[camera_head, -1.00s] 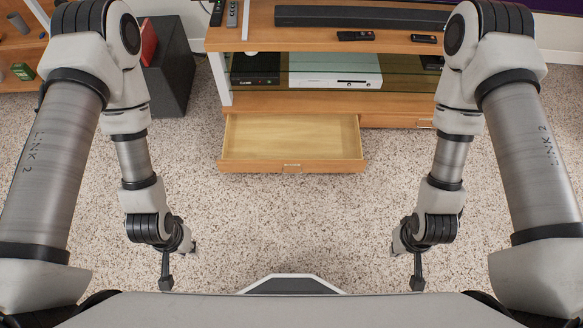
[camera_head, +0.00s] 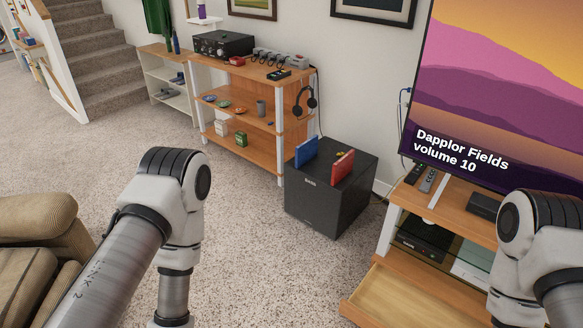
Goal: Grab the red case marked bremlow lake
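A red case (camera_head: 343,165) stands upright on top of the black subwoofer box (camera_head: 327,205), in the middle right of the head view. A blue case (camera_head: 306,152) stands upright beside it, to its left. The writing on both cases is too small to read, so I cannot tell whether the red one says bremlow lake. Both my arms show only in part, the left at the lower left and the right at the right edge. Both grippers are outside the picture.
The TV stand (camera_head: 395,287) with its open, empty-looking drawer (camera_head: 400,302) is at the lower right. A wooden shelf unit (camera_head: 272,118) holding electronics and small items stands behind the black box. A sofa (camera_head: 40,250) is at the lower left. Carpet (camera_head: 245,240) between is clear.

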